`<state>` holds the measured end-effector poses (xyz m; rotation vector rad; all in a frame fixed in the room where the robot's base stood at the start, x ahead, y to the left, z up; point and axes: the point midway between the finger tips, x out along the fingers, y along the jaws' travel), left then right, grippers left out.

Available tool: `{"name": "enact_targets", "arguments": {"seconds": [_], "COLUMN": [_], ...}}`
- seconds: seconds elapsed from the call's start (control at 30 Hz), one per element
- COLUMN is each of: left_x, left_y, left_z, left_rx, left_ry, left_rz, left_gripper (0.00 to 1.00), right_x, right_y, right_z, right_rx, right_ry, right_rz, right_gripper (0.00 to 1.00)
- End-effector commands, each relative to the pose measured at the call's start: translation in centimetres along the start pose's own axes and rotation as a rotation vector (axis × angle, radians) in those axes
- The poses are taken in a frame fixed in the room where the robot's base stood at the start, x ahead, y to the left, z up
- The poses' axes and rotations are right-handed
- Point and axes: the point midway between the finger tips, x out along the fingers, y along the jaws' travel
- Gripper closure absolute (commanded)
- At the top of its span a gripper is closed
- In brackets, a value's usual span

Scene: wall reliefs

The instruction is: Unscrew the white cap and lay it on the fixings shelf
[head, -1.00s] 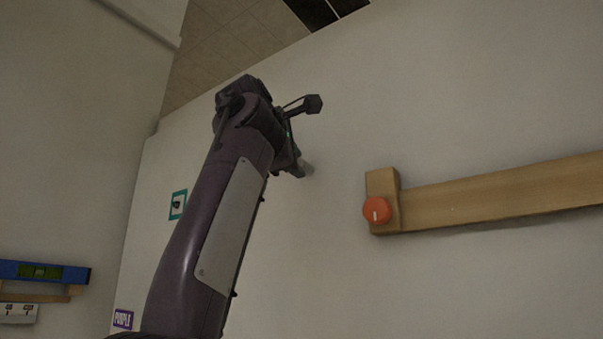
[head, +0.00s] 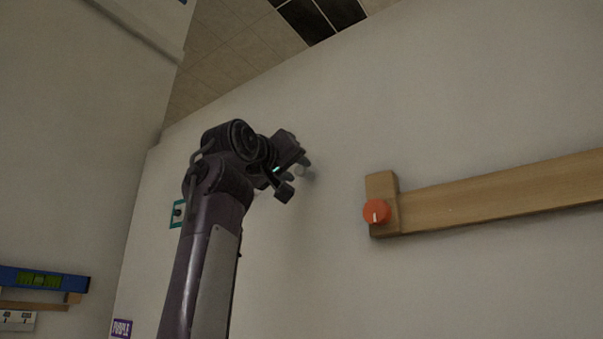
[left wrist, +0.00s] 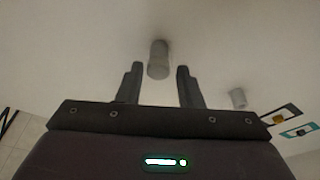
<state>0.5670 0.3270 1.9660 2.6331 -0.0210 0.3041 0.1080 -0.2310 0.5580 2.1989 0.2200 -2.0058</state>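My left gripper (head: 303,163) is at the pale wall in the head view, its fingers pointing towards it. In the left wrist view the gripper (left wrist: 158,85) is open, with a pale grey-white cylindrical cap (left wrist: 158,62) standing out from the wall between the fingertips. A gap shows on each side, so the fingers do not touch it. A second pale cylinder (left wrist: 237,98) stands on the wall to the right in that view. I cannot tell a fixings shelf for certain. My right gripper is not in view.
A wooden rail (head: 500,190) with an orange knob (head: 376,212) is on the wall at right. A blue spirit level (head: 40,279) lies at lower left above a wooden strip (head: 30,305). A teal-framed plate (head: 177,214) is partly behind my arm. The wall between gripper and rail is bare.

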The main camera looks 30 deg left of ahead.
Motion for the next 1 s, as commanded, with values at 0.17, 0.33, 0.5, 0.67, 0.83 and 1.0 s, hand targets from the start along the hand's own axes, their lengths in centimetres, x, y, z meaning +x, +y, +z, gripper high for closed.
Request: {"name": "enact_targets", "arguments": {"seconds": [0.17,0.33,0.5,0.67,0.83,1.0], "left_x": [0.0,0.0,0.0,0.0,0.0,-0.1], "left_y": [0.0,0.0,0.0,0.4,0.4,0.2], "left_z": [0.0,0.0,0.0,-0.3,-0.3,-0.1], "left_rx": [0.001,-0.001,-0.005,-0.167,-0.397,-0.444], "left_ry": [0.0,0.0,0.0,-0.001,0.0,0.0], "left_rz": [0.0,0.0,-0.001,-0.043,-0.102,-0.114], "left_gripper": [0.68,0.91,1.0,1.0,1.0,1.0], "right_x": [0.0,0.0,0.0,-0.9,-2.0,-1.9], "right_y": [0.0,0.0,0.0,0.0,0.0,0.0], "right_z": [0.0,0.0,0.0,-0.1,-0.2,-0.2], "right_rx": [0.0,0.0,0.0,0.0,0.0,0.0], "right_ry": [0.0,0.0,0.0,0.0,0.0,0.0], "right_rz": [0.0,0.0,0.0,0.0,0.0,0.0], "right_gripper": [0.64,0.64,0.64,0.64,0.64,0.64]}}
